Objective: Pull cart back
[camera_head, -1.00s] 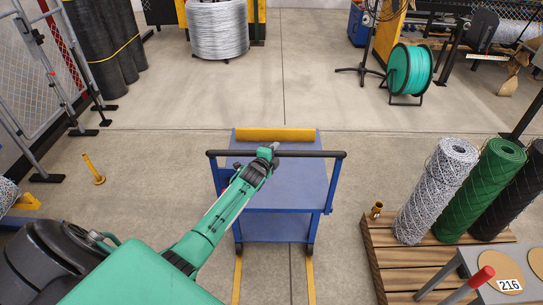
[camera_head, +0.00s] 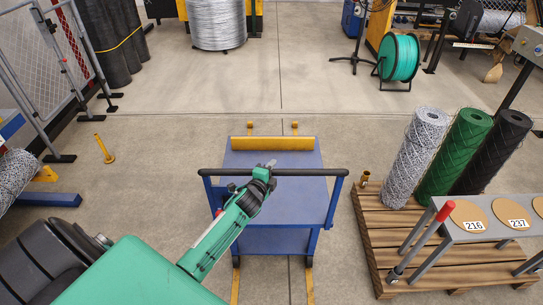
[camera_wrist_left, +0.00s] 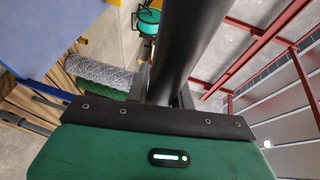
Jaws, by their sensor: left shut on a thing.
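The blue cart (camera_head: 285,195) stands in front of me in the head view, with a yellow roll or bar (camera_head: 272,143) across its far end. Its black handle bar (camera_head: 318,172) runs crosswise above the near part of the deck. My left gripper (camera_head: 268,172) is shut on the handle near its middle. The handle (camera_wrist_left: 190,40) also shows as a thick dark bar between the jaws in the left wrist view, with the cart's blue surface (camera_wrist_left: 40,30) at upper left. My right gripper is not in view.
Yellow floor lines (camera_head: 309,285) run under the cart, and two small yellow pieces (camera_head: 295,127) stand beyond it. A wooden pallet (camera_head: 372,235) with upright mesh rolls (camera_head: 416,150) and a grey numbered rack (camera_head: 480,234) are at right.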

